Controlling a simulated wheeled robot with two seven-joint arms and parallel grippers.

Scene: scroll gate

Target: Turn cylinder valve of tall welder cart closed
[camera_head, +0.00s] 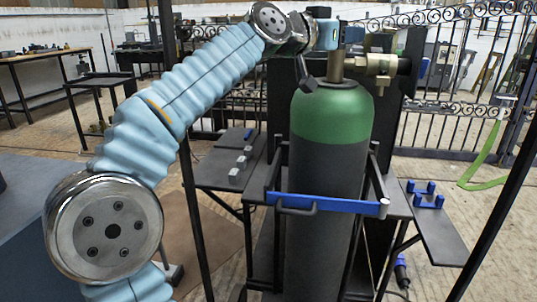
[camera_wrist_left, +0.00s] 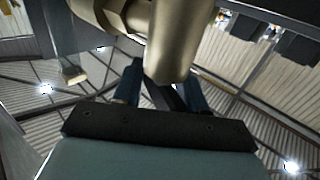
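The tall gas cylinder (camera_head: 331,150) has a green shoulder and a dark body and stands upright on the welder cart. Its brass valve (camera_head: 336,66) rises from the top, with a brass fitting (camera_head: 375,65) to the right. My left arm arches in from the left, and my left gripper (camera_head: 340,36) is at the valve's top. In the left wrist view, the brass valve (camera_wrist_left: 176,42) hides the fingertips. The two blue fingers are apart, with a dark piece between them; whether they press on anything is unclear. My right gripper is not in view.
A blue retaining bar (camera_head: 345,206) crosses the cylinder's front. Side shelves carry grey blocks (camera_head: 240,163) at left and blue pieces (camera_head: 427,194) at right. A dark panel stands behind the cylinder. A metal fence (camera_head: 450,100) and a workbench (camera_head: 38,60) are farther back.

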